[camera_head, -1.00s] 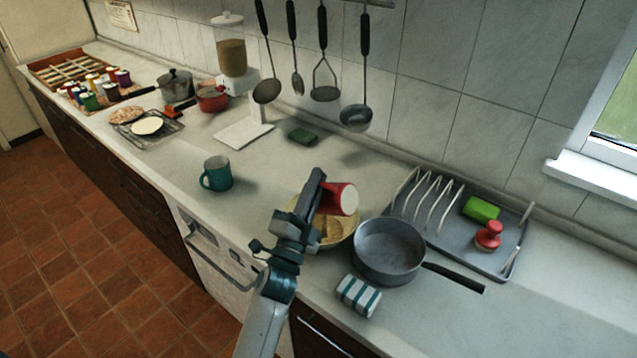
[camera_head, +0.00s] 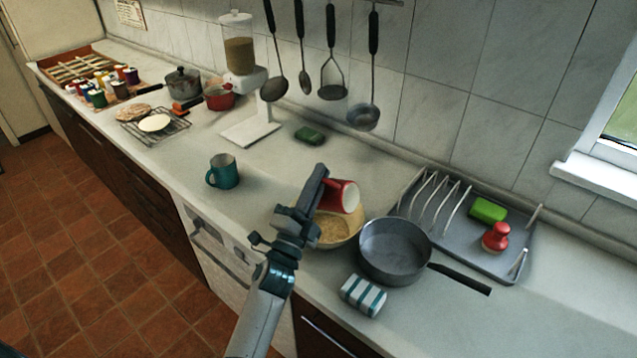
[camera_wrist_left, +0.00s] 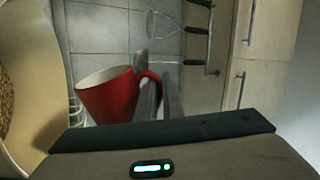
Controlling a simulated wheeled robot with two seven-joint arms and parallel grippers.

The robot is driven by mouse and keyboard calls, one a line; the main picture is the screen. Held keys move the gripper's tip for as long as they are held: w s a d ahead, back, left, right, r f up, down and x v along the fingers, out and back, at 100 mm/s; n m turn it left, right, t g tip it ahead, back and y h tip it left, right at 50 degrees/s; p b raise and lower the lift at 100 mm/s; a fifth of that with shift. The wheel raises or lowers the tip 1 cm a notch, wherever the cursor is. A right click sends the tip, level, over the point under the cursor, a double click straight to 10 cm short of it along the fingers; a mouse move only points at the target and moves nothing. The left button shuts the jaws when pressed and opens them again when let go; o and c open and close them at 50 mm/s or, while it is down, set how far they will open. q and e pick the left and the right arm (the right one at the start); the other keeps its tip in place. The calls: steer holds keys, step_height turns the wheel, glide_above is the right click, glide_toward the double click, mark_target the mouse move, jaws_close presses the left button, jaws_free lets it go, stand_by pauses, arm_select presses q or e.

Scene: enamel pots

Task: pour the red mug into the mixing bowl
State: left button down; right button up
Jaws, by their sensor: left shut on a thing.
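The red mug (camera_head: 338,196) has a pale inside and is tipped over on its side above the mixing bowl (camera_head: 340,233), with its mouth facing right. The bowl is yellowish and has grainy tan contents. My left gripper (camera_head: 318,190) is shut on the mug and hides part of it and of the bowl. In the left wrist view the red mug (camera_wrist_left: 108,98) shows with its handle between the fingers (camera_wrist_left: 160,95). The bowl (camera_wrist_left: 35,70) fills the left edge there, with brown grains inside. No falling stream is visible. My right gripper is not in view.
A teal mug (camera_head: 222,172) stands to the left. A grey dish rack (camera_head: 470,245) is behind at right. Utensils (camera_head: 333,70) hang on the wall.

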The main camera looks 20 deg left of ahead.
arm_select(q)
steer(key=m+h, duration=0.1)
steer(key=m, duration=0.1)
steer(key=m+h, duration=0.2)
steer(key=shift+a+r+m, duration=0.1)
steer(key=shift+r+m, duration=0.25)
steer(key=shift+m, duration=0.05)
steer(key=shift+r+m+h, duration=0.4)
steer(key=shift+m+h, duration=0.3)
steer(key=shift+m, duration=0.5)
steer(key=m+h, duration=0.1)
steer(key=m, duration=0.1)
steer(key=r+m+g+h, duration=0.1)
steer(key=r+m+g+h+p, duration=0.1)
steer(key=m, duration=0.1)
steer(key=shift+m, duration=0.3)
steer(key=shift+r+m+g+h, duration=0.15)
steer(key=shift+m+g+h, duration=0.15)
steer(key=shift+m+h, duration=0.3)
steer(key=shift+m+g, duration=0.3)
steer(key=shift+m, duration=0.4)
steer(key=shift+p, duration=0.3)
